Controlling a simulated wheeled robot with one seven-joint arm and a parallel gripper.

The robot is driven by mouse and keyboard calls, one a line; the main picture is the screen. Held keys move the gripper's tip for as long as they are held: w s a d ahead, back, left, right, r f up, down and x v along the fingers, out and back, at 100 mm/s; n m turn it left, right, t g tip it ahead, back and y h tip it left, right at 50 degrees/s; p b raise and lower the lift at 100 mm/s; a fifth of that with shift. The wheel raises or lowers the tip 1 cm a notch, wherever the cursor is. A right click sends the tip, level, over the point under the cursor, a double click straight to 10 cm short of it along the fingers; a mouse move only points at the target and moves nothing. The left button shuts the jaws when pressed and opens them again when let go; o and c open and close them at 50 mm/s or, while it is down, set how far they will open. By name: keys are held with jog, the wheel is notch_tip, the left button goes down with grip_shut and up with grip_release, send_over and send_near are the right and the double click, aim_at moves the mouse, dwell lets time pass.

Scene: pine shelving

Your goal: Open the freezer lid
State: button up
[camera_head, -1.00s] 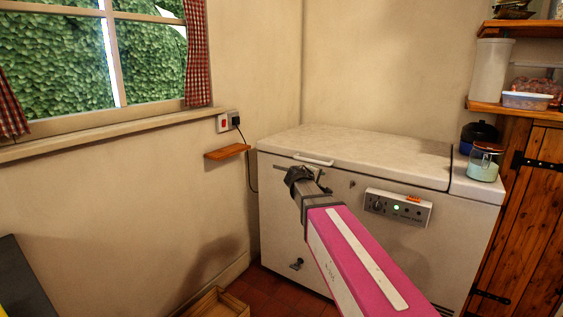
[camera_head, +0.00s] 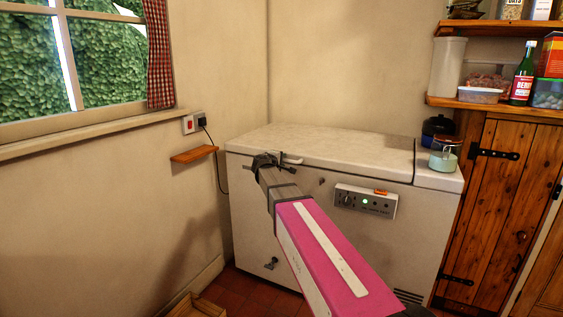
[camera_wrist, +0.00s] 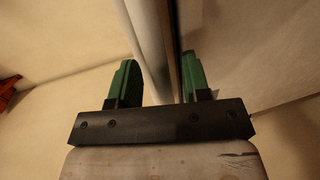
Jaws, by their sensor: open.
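The white chest freezer (camera_head: 247,205) stands against the back wall with its lid (camera_head: 345,146) shut. A pale handle (camera_head: 292,160) sits on the lid's front edge, left of its middle. My gripper (camera_head: 266,160) is at the lid's front edge, overlapping the handle's left end. In the wrist view my gripper (camera_wrist: 159,82) is open, with a green finger on each side. A pale bar, seemingly the handle (camera_wrist: 148,42), and a dark gap run between the fingers. I cannot tell whether either finger touches the bar.
A jar (camera_head: 443,156) and a dark pot (camera_head: 437,128) stand at the freezer's right end, beside the lid. A control panel (camera_head: 365,201) is on its front. A small wooden wall shelf (camera_head: 194,154) is to the left. A wooden crate (camera_head: 197,307) lies on the floor.

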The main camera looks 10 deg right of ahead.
jog(key=shift+w+d+f, duration=0.1)
jog(key=shift+w+d, duration=0.2)
